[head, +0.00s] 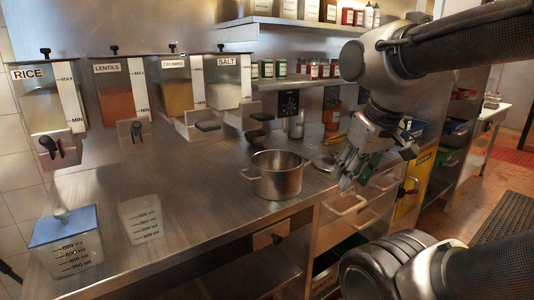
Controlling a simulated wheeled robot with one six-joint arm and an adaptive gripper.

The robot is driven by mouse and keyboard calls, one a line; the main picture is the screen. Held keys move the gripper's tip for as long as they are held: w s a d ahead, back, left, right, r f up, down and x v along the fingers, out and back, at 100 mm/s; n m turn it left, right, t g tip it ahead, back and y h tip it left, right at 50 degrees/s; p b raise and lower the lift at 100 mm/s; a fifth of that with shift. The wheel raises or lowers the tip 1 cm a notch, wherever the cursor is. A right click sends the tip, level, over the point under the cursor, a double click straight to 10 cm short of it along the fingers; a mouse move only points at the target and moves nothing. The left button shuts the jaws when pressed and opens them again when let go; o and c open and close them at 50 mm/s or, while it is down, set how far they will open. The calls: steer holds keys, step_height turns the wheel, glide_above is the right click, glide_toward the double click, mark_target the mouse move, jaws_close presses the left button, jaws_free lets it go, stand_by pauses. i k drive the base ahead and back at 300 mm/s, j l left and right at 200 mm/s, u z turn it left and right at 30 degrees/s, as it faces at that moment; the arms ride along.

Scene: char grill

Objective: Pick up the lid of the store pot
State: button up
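A steel pot (278,181) with side handles stands open on the metal counter, near its front edge. A round, flat metal piece that looks like a lid (325,163) lies on the counter to the right of the pot, partly hidden by my gripper. My gripper (350,177) hangs pointing down, to the right of the pot and close to the lid in the picture. It appears apart from both. Its fingers are seen at an angle, so their gap is not clear. Nothing is visibly held.
A clear measuring container with a blue lid (65,226) and an uncovered one (140,220) stand at the front left. Labelled dispensers (117,103) hang on the back wall. Shelves with jars (300,69) are behind. The counter left of the pot is mostly clear.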

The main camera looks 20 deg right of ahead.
mark_target(325, 162)
steer(key=z, duration=0.9)
